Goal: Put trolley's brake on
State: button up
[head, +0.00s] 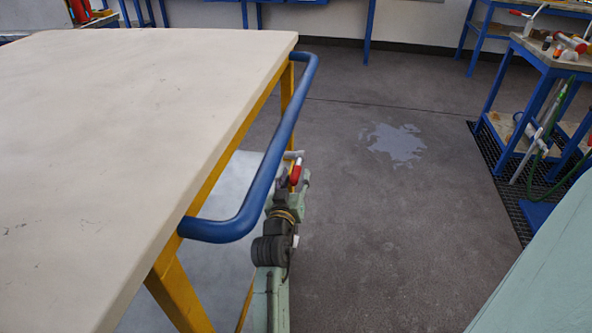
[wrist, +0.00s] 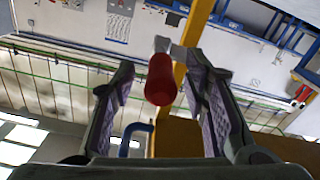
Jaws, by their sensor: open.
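The trolley (head: 130,110) has a pale worn top, a yellow frame and a blue push handle (head: 285,130) on its right end. A lever with a red grip (head: 295,174) shows just beyond and below the handle, close to my gripper. In the wrist view the red grip (wrist: 160,82) lies between the two spread fingers of my gripper (wrist: 161,72), on a light metal arm beside a yellow post (wrist: 190,40). My gripper is open, and I see no clear contact with the grip. The fingers are partly hidden in the head view.
The trolley's lower shelf (head: 230,190) shows under the handle, left of my arm. A blue-framed bench (head: 545,65) with tools and hoses stands at the right.

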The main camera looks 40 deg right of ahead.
jog(key=shift+x, duration=1.15)
jog(key=shift+c, duration=0.6)
grip_shut()
